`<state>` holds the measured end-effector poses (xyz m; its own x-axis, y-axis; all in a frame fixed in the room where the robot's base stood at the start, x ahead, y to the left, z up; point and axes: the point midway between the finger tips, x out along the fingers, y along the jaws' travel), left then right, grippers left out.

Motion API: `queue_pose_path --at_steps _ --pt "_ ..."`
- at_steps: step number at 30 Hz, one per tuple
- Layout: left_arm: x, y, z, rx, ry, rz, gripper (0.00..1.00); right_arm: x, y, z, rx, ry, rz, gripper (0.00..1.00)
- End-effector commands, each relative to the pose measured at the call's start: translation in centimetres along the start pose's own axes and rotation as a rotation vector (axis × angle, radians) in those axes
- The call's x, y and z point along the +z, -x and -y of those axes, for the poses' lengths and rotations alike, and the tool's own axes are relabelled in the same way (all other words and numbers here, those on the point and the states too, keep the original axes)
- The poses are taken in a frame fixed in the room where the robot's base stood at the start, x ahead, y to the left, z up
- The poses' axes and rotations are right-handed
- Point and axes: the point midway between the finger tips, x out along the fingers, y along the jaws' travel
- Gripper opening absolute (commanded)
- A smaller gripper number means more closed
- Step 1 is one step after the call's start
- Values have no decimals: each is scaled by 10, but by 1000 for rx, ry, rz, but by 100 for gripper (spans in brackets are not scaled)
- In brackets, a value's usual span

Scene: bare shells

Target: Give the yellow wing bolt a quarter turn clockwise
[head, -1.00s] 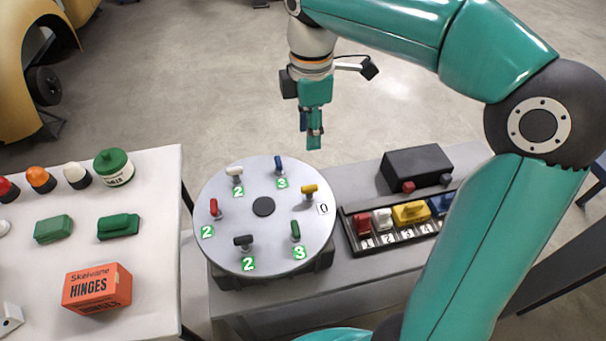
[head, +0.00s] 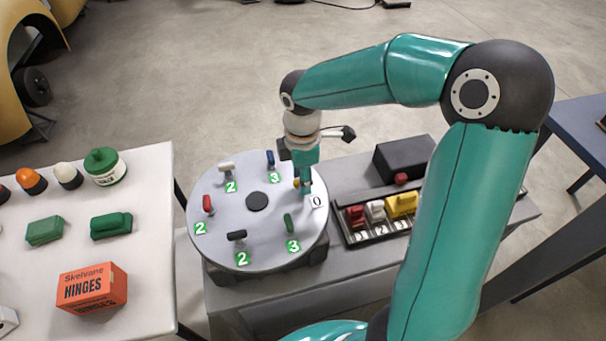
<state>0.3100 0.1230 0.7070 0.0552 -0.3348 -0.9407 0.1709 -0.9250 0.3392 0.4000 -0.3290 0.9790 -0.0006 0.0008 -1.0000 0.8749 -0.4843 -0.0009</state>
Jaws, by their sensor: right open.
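The yellow wing bolt (head: 296,183) stands on the right side of the round grey disc (head: 257,235), beside a white label reading 0 (head: 317,202). Most of the bolt is hidden behind my right gripper (head: 305,188), and only a bit of yellow shows at its left. The gripper points down at the bolt with open jaws. I cannot tell whether the fingers are around the bolt or just in front of it. My left gripper is out of view.
Other wing bolts on the disc are white (head: 226,167), blue (head: 270,158), red (head: 208,204), black (head: 237,236) and green (head: 288,222), with green-numbered labels. A rack (head: 350,240) of coloured blocks and a black box (head: 402,160) stand right. An orange hinges box (head: 92,288) is on the left table.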

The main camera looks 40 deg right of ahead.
Motion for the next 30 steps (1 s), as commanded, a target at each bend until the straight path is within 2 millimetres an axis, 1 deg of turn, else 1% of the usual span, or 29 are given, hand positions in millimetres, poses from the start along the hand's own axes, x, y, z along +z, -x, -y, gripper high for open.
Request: queue_pose_path --at_steps 8,15,18,19,22,30 --pt "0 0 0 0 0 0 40 0 -1 0 0 1 0 41" --pt "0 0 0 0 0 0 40 0 -1 0 0 1 0 1" --pt "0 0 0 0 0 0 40 0 -1 0 -1 1 0 0" --pt "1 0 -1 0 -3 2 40 5 -1 -3 -1 -3 1 0" --pt "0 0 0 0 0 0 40 1 -1 -1 -1 1 2 0" --pt "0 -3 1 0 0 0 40 -2 -2 0 -1 -52 1 0"
